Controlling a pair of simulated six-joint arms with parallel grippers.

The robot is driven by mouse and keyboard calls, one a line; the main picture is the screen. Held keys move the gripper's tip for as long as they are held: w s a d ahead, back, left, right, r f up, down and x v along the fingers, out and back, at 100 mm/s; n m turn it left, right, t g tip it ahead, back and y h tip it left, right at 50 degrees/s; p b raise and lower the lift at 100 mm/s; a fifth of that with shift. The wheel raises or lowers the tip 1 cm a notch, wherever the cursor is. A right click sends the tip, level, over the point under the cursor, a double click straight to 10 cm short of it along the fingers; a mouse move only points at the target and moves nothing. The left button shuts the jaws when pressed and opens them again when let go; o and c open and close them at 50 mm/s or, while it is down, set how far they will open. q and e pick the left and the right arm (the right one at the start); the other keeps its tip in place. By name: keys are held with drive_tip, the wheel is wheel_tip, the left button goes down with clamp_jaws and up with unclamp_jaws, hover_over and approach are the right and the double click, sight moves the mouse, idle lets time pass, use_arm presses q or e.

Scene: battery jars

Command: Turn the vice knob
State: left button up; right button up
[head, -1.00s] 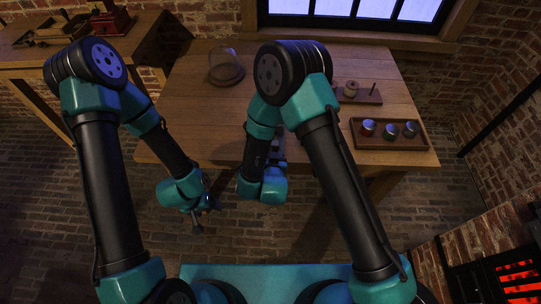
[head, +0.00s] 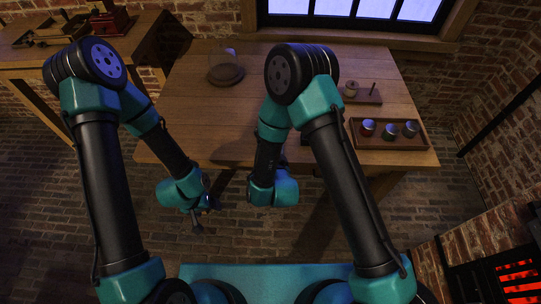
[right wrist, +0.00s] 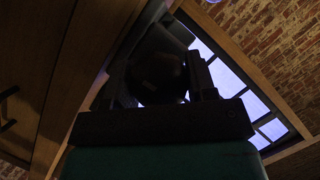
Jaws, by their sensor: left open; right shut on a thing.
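A dark round thing (right wrist: 158,76), which looks like the vice knob, sits between the fingers of my right gripper (right wrist: 160,85) in the right wrist view. The fingers are shut on it. A dark body behind it (right wrist: 165,38) looks like the vice, but the light is too dim for detail. In the head view my right arm covers the right gripper, the knob and most or all of the vice at the table's front edge. My left gripper (head: 206,214) is open and empty, in front of the table and left of my right wrist.
The wooden table (head: 215,120) carries a glass dome on a round base (head: 226,75) at the back left. A tray (head: 405,143) with 3 small jars and a small board (head: 368,98) with a spool and peg stand at the right. A side table (head: 150,35) is at the left.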

drive_tip(key=o, duration=0.9)
